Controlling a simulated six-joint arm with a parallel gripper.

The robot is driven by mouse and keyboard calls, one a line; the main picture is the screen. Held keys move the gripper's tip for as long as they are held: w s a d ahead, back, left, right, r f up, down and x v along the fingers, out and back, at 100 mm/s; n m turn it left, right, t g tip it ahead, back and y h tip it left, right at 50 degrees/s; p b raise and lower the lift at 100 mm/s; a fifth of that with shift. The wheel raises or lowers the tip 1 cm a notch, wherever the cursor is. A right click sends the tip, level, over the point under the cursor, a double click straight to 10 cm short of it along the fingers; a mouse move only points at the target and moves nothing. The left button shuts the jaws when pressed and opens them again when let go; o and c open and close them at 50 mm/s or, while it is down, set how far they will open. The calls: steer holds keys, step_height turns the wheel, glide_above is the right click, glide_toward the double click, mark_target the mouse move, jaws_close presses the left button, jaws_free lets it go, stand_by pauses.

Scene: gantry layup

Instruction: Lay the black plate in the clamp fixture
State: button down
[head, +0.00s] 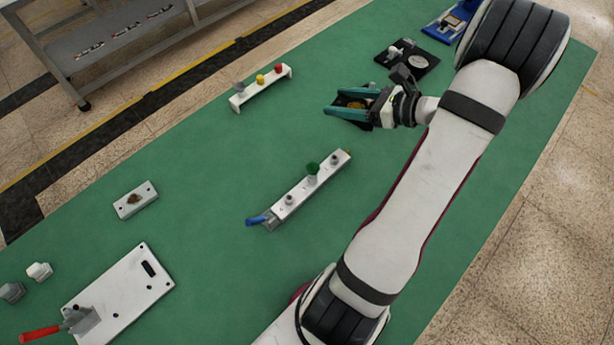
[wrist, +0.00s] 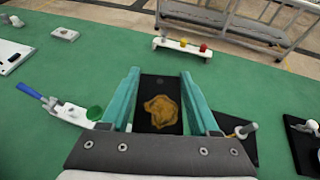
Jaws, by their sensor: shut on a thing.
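My gripper (head: 342,103) is shut on a black plate (wrist: 147,122) with a rough golden-brown patch on its face. The teal fingers lie along both sides of the plate in the wrist view. The plate is mostly hidden by the fingers in the head view, and its height over the table is hard to tell. A white base plate (head: 112,298) with a red-handled toggle clamp (head: 75,320) lies at the lower left of the head view and looks like the clamp fixture. It is well apart from my gripper, and only its edge shows at the far left in the wrist view.
A rail with a blue handle (head: 296,196) and green knob lies mid-table. A white stand (head: 262,91) carries several coloured knobs. A small white block (head: 135,200) lies left. Black (head: 425,73) and blue (head: 440,34) fixtures sit upper right.

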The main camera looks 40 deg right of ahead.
steer(key=s+d+f+m+h, duration=0.3)
steer(key=s+d+f, duration=0.25)
steer(key=s, duration=0.35)
glide_above(341, 141)
steer(key=shift+t, duration=0.3)
steer(key=f, duration=0.6)
steer(key=shift+s+f, duration=0.35)
steer(key=shift+f, duration=0.05)
steer(key=shift+w+f, duration=0.2)
steer(key=shift+f, duration=0.9)
steer(key=shift+w+f, duration=0.15)
steer(key=shift+f, duration=0.95)
steer(key=shift+c, duration=0.6)
jaws_free()
steer(key=shift+f, duration=0.1)
